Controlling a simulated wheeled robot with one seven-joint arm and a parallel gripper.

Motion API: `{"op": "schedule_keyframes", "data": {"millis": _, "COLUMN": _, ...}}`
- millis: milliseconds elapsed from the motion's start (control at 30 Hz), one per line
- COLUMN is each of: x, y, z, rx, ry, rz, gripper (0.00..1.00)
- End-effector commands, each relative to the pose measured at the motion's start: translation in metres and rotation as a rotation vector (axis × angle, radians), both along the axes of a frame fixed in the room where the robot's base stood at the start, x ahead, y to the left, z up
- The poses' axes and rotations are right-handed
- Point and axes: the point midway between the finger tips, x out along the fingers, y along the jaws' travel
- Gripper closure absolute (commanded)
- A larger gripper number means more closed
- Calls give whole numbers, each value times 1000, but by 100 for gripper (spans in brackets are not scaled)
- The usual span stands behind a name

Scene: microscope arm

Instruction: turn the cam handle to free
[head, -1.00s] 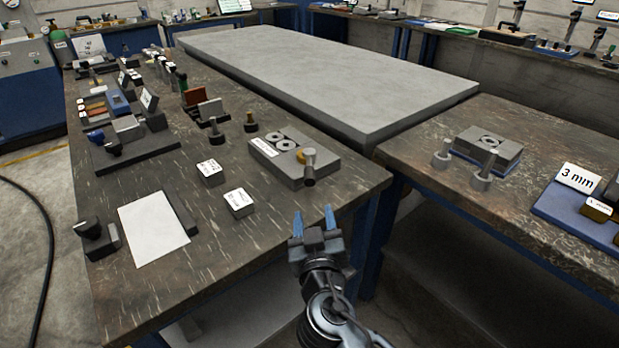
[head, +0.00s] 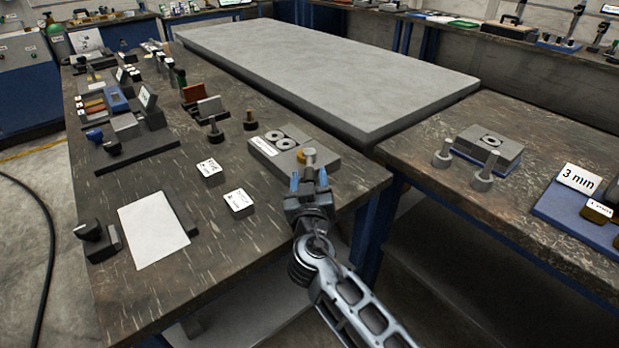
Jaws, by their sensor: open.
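A grey block fixture (head: 336,162) lies near the right front corner of the left workbench. It has a white label and round metal discs (head: 280,139) on top. At its right side is a brass-coloured part with a grey knob-ended post (head: 310,156), which may be the cam handle; its lower part is hidden behind my gripper. My gripper (head: 309,179) has blue fingertips and is open. It is just in front of the post in the picture, with the post's top showing between and above the fingers. I cannot tell whether the fingers touch it.
Two white-topped labelled blocks (head: 238,201) and a white sheet (head: 153,229) lie on the bench to the left. A large grey slab (head: 330,75) is beyond, and another bench (head: 420,150) stands to the right.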

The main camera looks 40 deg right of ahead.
Motion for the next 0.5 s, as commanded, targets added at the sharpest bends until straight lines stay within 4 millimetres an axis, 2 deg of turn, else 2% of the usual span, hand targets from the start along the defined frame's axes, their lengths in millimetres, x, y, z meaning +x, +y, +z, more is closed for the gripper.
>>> {"op": "schedule_keyframes", "data": {"millis": 200, "x": 0, "y": 0, "z": 0, "rx": 0, "ry": 0, "rz": 0, "gripper": 50}}
{"op": "schedule_keyframes", "data": {"millis": 500, "x": 0, "y": 0, "z": 0, "rx": 0, "ry": 0, "rz": 0, "gripper": 78}}
